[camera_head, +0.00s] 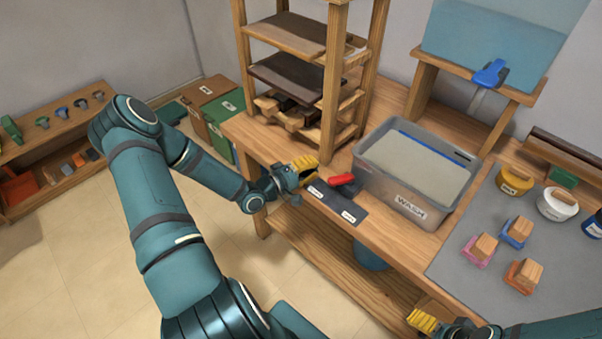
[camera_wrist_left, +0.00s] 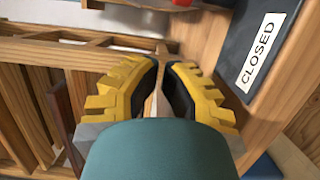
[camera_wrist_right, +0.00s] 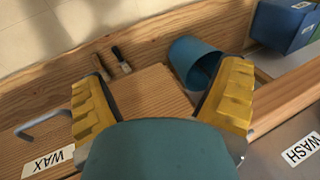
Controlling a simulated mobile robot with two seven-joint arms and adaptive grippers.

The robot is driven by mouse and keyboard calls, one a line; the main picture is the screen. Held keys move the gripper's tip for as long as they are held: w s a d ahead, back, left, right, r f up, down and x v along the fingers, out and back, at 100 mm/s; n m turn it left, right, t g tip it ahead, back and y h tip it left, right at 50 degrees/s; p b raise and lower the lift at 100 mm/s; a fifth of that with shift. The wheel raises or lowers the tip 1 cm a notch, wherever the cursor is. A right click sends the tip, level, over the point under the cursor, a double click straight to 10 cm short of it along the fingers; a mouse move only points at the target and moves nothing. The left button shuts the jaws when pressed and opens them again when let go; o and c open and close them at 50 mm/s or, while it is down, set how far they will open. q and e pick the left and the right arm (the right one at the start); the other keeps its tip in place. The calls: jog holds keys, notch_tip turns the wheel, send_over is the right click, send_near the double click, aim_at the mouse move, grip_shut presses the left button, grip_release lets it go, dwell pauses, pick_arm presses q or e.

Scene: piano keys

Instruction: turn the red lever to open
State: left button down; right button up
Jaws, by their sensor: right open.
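The red lever (camera_head: 341,179) sits on a dark plate (camera_head: 332,203) at the table's front edge, left of the wash tub. The plate has two white labels; one reads CLOSED in the left wrist view (camera_wrist_left: 262,52). A bit of the red lever shows at that view's top edge (camera_wrist_left: 181,3). My left gripper (camera_head: 308,164) is just left of the lever, apart from it, with fingertips nearly together and nothing between them (camera_wrist_left: 161,63). My right gripper (camera_wrist_right: 162,72) is open and empty at the front right, its yellow finger low in the head view.
The grey WASH tub (camera_head: 408,205) stands right of the plate. A wooden rack (camera_head: 330,95) rises behind my left gripper. Jars and stamp-like blocks (camera_head: 485,246) stand on the grey mat (camera_head: 455,262). A blue bucket (camera_wrist_right: 190,62) is below the table's edge.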

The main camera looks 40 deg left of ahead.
aim_at(342, 180)
pick_arm(q)
jog(key=x, duration=0.3)
jog(key=shift+w+d, duration=0.1)
jog(key=shift+w, duration=0.2)
jog(key=shift+s+d, duration=0.35)
jog(key=shift+d, duration=0.25)
jog(key=shift+s+d, duration=0.35)
jog(key=shift+d, duration=0.3)
jog(key=shift+s+d, duration=0.3)
jog(key=shift+d, duration=0.1)
jog(key=shift+s+y, duration=0.1)
jog(key=shift+y, duration=0.2)
jog(key=shift+d+n, duration=0.15)
jog(key=shift+n, duration=0.15)
jog(key=shift+y, duration=0.3)
jog(key=shift+s, duration=0.1)
